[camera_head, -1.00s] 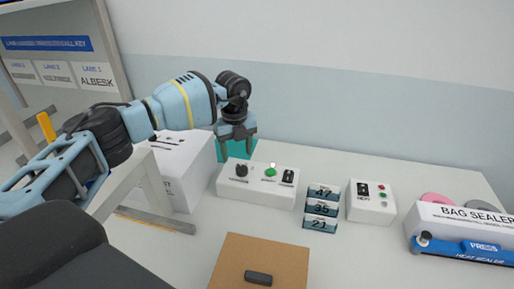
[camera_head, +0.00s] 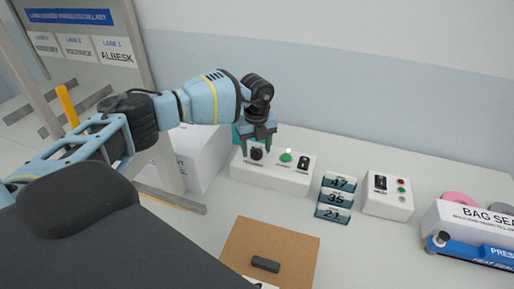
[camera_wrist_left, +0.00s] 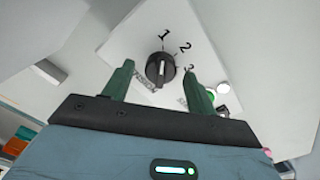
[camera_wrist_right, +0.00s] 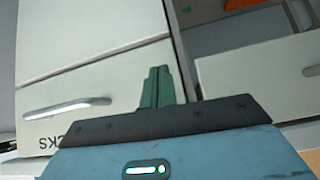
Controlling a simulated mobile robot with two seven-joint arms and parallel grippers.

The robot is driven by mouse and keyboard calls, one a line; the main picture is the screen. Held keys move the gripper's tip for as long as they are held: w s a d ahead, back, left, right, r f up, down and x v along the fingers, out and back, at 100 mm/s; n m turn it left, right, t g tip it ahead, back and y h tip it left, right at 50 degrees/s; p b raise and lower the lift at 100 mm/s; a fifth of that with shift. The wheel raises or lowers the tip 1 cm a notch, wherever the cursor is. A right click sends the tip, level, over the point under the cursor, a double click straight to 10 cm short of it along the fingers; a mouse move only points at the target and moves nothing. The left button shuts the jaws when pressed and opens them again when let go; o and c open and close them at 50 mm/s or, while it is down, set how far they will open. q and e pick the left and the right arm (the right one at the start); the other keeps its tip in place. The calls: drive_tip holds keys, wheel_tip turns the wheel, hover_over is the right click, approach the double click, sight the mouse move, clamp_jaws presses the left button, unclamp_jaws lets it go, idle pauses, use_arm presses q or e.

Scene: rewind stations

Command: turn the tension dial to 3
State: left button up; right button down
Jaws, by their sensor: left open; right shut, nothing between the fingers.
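The tension dial (camera_head: 256,154) is a black round knob on the left of a white control box (camera_head: 270,178). In the left wrist view the dial (camera_wrist_left: 160,69) has a pale line on its grip, and the printed 1 and 2 show beside it. The 3 (camera_wrist_left: 190,68) is partly covered by a finger. The line points roughly toward the 1, though this is hard to read. My left gripper (camera_head: 259,146) is open, with one finger on each side of the dial; contact cannot be told. My right gripper (camera_wrist_right: 157,86) is shut and empty, seen only in its wrist view.
The same box carries a green button (camera_head: 286,158) and a black switch (camera_head: 304,163). Numbered cards (camera_head: 335,198), another white box (camera_head: 387,196) and a bag sealer (camera_head: 470,235) stand to the right. A brown board (camera_head: 240,250) holds a dark block (camera_head: 265,264).

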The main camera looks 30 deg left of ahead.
use_arm(q)
drive_tip(key=shift+f, duration=0.4)
drive_tip(key=shift+c, duration=0.5)
drive_tip(key=c, duration=0.9)
